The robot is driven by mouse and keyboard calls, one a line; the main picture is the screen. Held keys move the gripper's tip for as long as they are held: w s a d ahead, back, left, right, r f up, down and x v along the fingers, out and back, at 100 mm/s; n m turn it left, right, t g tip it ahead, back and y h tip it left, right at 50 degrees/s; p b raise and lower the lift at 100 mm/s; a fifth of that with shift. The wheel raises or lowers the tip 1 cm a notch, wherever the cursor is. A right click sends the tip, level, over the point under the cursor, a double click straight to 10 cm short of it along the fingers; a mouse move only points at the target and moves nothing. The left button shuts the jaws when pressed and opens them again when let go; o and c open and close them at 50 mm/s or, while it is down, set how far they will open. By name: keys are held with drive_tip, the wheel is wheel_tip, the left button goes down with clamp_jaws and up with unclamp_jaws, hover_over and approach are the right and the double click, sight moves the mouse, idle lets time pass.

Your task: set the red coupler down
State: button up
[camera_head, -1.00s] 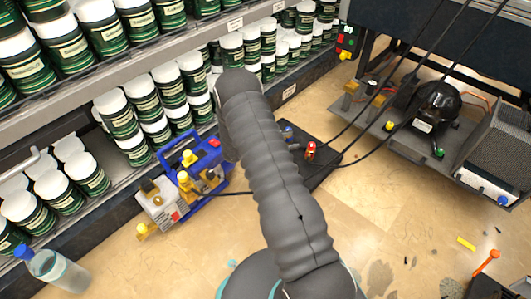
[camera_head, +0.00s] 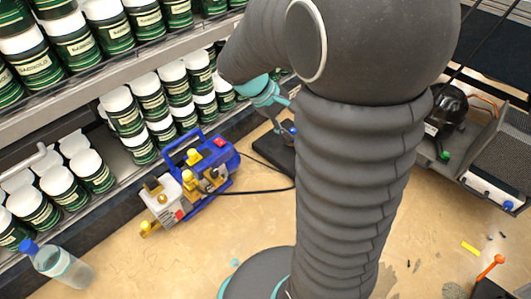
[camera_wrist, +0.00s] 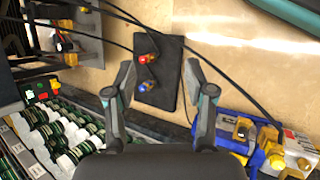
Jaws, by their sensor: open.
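The red coupler (camera_wrist: 148,58), with brass at its body, is on the black mat (camera_wrist: 172,52) on the floor, a black hose running from it. A blue coupler (camera_wrist: 146,85) is on the same mat, nearer my wrist. My gripper (camera_wrist: 158,67) is open, its fingers spread to either side of the mat in the wrist view, nothing held between them. Its height above the mat is hard to tell. In the head view my arm hides the red coupler and much of the mat.
A blue and grey pump with yellow fittings (camera_head: 203,172) stands left of the mat, a cable trailing from it. Shelves of green and white cans (camera_head: 160,105) run behind. A machine with a grey finned block (camera_head: 502,157) is at right.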

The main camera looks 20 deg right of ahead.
drive_tip(key=s+a+r+m+t+y, duration=0.4)
drive_tip(key=s+a+r+t+y, duration=0.2)
drive_tip(key=s+a, duration=0.7)
wheel_tip(320, 180, up, 2)
drive_tip(key=shift+s+a+r+t+y, duration=0.15)
drive_tip(key=shift+s+a+t+y, duration=0.2)
drive_tip(key=shift+t, duration=0.25)
drive_tip(key=shift+w+d, duration=0.1)
drive_tip(key=shift+d, duration=0.05)
drive_tip(key=shift+c, duration=1.2)
drive_tip(key=shift+d+m, duration=0.15)
drive_tip(key=shift+m, duration=0.15)
